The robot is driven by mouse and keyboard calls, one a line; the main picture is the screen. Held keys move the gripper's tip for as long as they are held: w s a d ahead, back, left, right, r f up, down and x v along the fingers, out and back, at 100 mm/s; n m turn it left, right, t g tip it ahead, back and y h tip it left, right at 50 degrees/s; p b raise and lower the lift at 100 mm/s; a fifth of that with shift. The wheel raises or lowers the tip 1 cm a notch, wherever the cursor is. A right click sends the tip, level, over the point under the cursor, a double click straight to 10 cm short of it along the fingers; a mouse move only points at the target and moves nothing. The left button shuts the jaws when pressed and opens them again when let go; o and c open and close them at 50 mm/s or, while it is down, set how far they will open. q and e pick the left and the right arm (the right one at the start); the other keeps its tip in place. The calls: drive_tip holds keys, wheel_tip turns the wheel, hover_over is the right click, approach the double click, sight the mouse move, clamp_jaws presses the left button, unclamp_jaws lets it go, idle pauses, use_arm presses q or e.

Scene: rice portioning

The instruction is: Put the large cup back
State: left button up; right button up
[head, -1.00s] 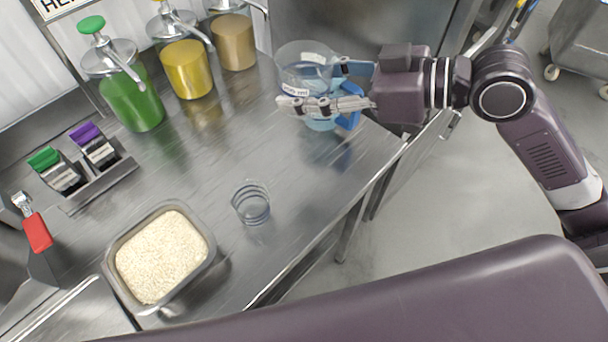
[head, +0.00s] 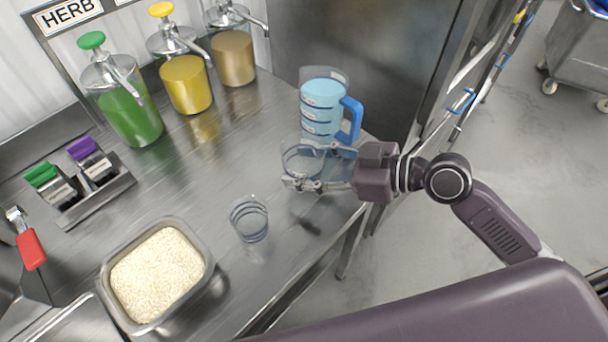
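The large clear cup (head: 298,160) is between the fingers of my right gripper (head: 312,166), which is shut on it. The fingers lie on either side of the cup, partly covering its wall. It is at or just above the steel counter, in front of the blue measuring pitcher (head: 322,106); I cannot tell if its base touches. A smaller clear cup (head: 249,220) stands on the counter, left of and nearer than the gripper. My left gripper is not in view.
A steel pan of rice (head: 156,277) sits front left. Green, yellow and tan pump dispensers (head: 186,84) line the back. A small holder (head: 97,204) and a red-handled scoop (head: 31,250) are at left. The counter (head: 215,160) is clear in its middle.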

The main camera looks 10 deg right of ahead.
wheel_tip(320, 180, down, 4)
drive_tip(key=shift+r, duration=0.1)
drive_tip(key=shift+f+b, duration=0.2)
drive_tip(key=shift+b, duration=0.1)
drive_tip(key=o, duration=1.4)
drive_tip(key=shift+r, duration=0.1)
drive_tip(key=shift+r, duration=0.1)
